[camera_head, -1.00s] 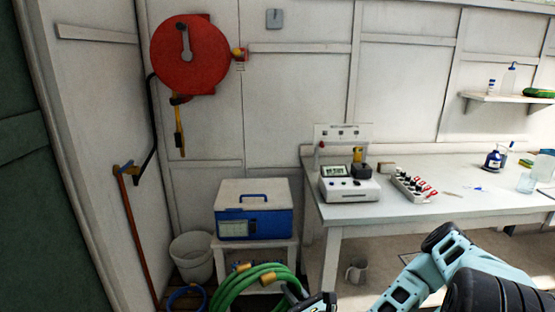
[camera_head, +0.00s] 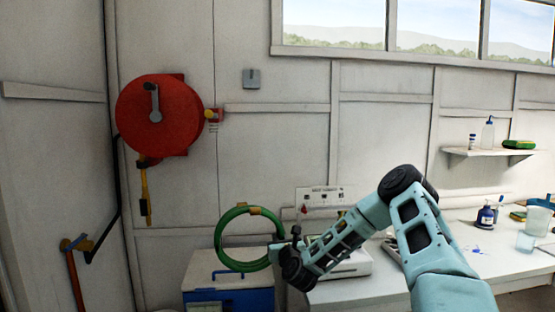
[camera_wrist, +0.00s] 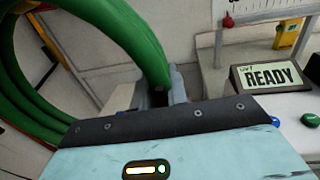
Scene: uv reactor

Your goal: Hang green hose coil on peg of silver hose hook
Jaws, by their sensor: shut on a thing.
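The green hose coil (camera_head: 226,218) hangs upright in my gripper (camera_head: 277,248), which is shut on its right side. It has brass-coloured bands. In the wrist view the green hose coil (camera_wrist: 148,45) runs down between the fingers of my gripper (camera_wrist: 160,92). The silver hose hook (camera_head: 251,78) is a small grey plate with a short peg, fixed high on the white wall. The coil is well below it, almost straight under it in the picture, and apart from it. The depth between them is hard to tell.
A red hose reel (camera_head: 160,118) with a yellow valve is on the wall left of the hook. A blue and white box (camera_head: 228,299) is below the coil. The bench (camera_head: 385,287) carries a device with a READY screen (camera_wrist: 268,76). The wall around the hook is clear.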

